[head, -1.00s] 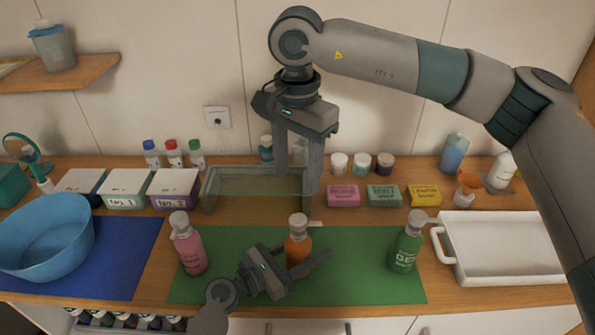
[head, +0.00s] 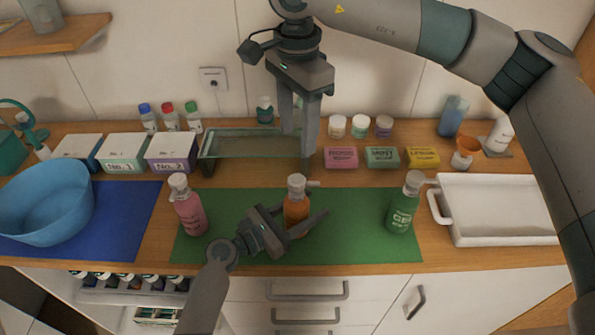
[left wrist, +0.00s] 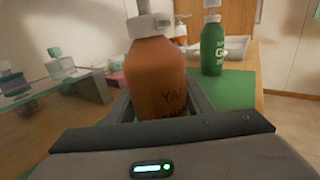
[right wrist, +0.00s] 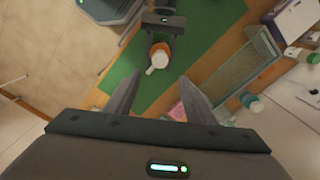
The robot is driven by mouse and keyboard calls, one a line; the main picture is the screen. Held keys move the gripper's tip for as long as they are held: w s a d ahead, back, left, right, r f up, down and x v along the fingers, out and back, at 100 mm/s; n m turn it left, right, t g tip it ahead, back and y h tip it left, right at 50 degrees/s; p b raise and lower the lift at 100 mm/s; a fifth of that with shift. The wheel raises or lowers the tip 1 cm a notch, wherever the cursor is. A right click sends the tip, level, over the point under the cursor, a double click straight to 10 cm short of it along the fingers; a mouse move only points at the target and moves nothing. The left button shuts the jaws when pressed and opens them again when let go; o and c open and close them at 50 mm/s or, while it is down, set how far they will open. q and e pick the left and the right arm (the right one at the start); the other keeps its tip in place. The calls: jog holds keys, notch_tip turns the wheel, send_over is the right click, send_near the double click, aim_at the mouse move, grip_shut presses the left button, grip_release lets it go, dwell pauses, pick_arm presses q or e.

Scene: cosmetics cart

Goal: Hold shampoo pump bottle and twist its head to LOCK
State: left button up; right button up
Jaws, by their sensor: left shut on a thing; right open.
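An orange pump bottle (head: 296,208) with a white pump head (head: 297,183) stands upright on the green mat (head: 345,240). Its spout points right in the head view. My left gripper (head: 300,222) is shut around the bottle's body, which also fills the middle of the left wrist view (left wrist: 157,75). My right gripper (head: 300,135) is open and empty, pointing down above and behind the bottle. In the right wrist view the white head (right wrist: 159,58) lies ahead of the open fingertips, apart from them. A pink pump bottle (head: 188,210) and a green pump bottle (head: 403,208) stand on either side.
A glass box (head: 250,143) stands behind the mat, close to my right gripper. A blue basin (head: 45,207) is at the left, and a white tray (head: 495,235) at the right. Pink, green and yellow boxes (head: 341,157) and several jars stand behind.

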aim_at(298, 178)
notch_tip(298, 178, down, 12)
jog(key=shift+r, duration=0.1)
dwell(0.5)
jog(key=c, duration=1.1)
